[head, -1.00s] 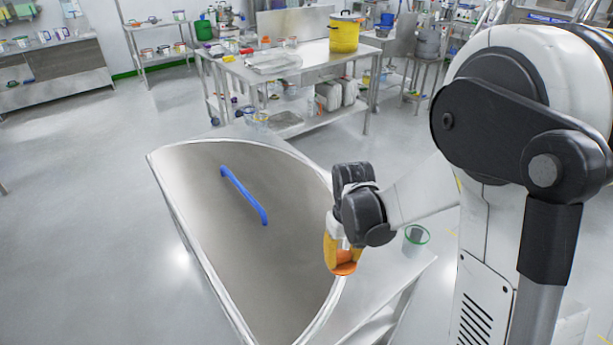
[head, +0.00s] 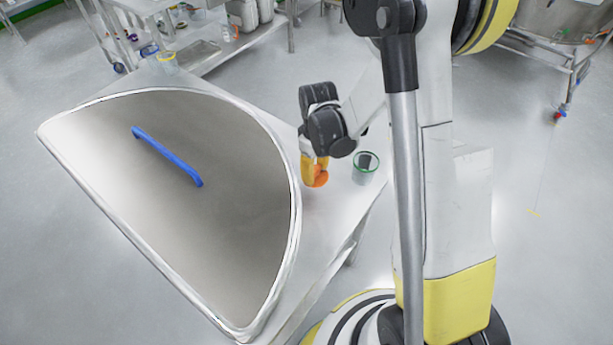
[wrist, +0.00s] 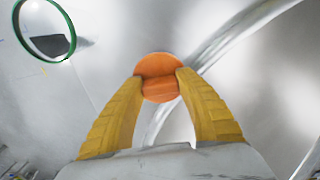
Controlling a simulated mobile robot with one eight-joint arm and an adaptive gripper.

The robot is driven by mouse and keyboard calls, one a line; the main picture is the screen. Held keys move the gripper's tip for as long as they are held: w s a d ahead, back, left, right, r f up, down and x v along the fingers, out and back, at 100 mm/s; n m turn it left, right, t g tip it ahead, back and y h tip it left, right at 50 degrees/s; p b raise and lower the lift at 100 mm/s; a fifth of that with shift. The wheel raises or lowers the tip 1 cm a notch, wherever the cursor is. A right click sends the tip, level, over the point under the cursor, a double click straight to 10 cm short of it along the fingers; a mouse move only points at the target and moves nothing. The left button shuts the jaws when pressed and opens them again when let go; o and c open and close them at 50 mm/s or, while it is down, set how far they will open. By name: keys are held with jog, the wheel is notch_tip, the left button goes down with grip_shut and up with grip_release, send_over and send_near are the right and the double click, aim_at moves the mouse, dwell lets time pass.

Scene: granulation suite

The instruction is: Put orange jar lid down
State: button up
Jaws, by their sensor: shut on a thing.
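The orange jar lid (wrist: 159,77) is a round disc with a raised grip bar across it. My gripper (wrist: 158,84) has yellow fingers, shut on the lid's grip bar in the wrist view. In the head view my gripper (head: 314,172) points down over the steel table (head: 335,215), beside the curved rim of the large steel lid. The orange jar lid (head: 320,180) shows at the fingertips there. I cannot tell whether it touches the table.
A clear jar with a green rim (head: 366,166) stands just right of my gripper; it also shows in the wrist view (wrist: 46,28). A large steel lid with a blue handle (head: 166,156) covers the table's left part.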

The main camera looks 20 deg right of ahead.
jog(key=w+f, duration=0.2)
jog(key=w, duration=0.1)
jog(key=shift+w+a+f+b, duration=0.1)
jog(key=shift+w+a+b, duration=0.15)
jog(key=shift+b, duration=0.1)
jog(key=shift+f+b, duration=0.9)
jog(key=shift+f, duration=1.05)
jog(key=shift+f, duration=0.15)
jog(key=o, duration=0.7)
jog(key=shift+c, duration=0.2)
